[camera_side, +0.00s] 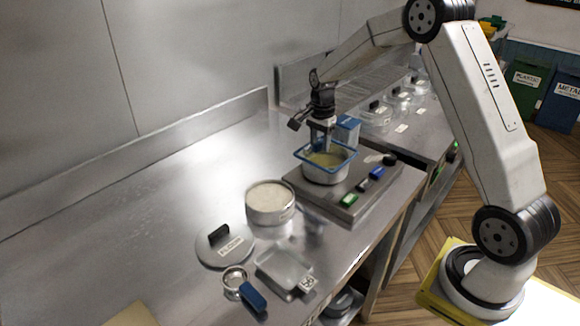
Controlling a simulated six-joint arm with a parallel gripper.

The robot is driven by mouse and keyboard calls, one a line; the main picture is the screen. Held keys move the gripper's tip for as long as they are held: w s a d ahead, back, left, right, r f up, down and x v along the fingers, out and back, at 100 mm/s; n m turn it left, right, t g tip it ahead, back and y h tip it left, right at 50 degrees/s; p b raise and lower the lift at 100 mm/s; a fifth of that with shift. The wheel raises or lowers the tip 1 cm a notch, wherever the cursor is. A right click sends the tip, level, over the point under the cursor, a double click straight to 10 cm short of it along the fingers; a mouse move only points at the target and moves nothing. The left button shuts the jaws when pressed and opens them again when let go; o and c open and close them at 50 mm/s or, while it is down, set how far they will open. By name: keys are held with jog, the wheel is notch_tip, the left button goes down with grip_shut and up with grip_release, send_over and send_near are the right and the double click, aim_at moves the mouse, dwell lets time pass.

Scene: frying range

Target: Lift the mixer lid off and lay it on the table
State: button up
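A round metal lid (211,255) with a black handle and a white label lies flat on the steel table, left of centre; the label is too small to read. My gripper (322,142) points down over a metal bowl (326,175) with yellowish contents and a blue frame (347,151) at its rim. The bowl sits on a flat base unit (320,199) with green and blue buttons. My fingertips are close to the blue frame; I cannot tell whether they touch it or how far apart they are. No lid shows on the bowl.
A round tub (270,206) with pale contents stands open near the lid. A small metal cup (234,279), a blue-handled tool (252,297) and a clear tray (284,268) lie in front. Lidded containers (376,114) stand behind. The table's left part is clear.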

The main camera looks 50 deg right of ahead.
aim_at(320, 142)
grip_shut()
jog(key=shift+r, duration=0.2)
jog(key=shift+r, duration=2.35)
